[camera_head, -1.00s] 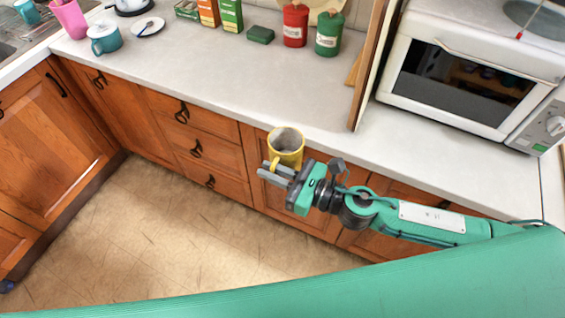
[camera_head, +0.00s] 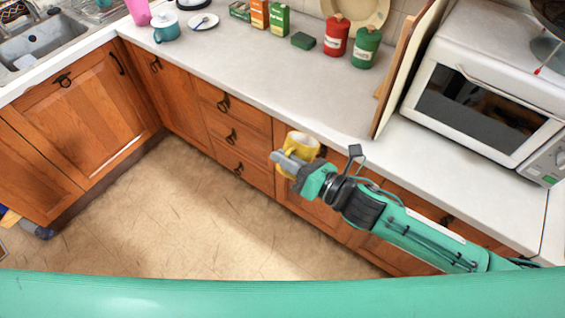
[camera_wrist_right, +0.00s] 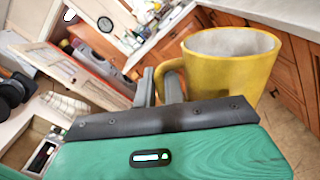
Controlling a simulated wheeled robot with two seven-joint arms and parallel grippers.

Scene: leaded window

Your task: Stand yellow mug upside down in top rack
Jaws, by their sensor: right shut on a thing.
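The yellow mug (camera_head: 302,146) is held by my right gripper (camera_head: 287,161) in front of the counter's front edge, in the head view. In the right wrist view the mug (camera_wrist_right: 232,65) stands beyond the gripper (camera_wrist_right: 158,88), with its handle between the fingers and its pale inside showing at the rim. My right gripper is shut on the mug's handle. My left gripper is not in view. No rack can be made out clearly in the head view.
The counter (camera_head: 270,75) runs along the back with a microwave (camera_head: 480,110) at right. A red canister (camera_head: 337,35), a green canister (camera_head: 365,47) and a teal mug (camera_head: 166,27) stand on it. The sink (camera_head: 40,45) is at upper left. The floor (camera_head: 180,215) is clear in the middle.

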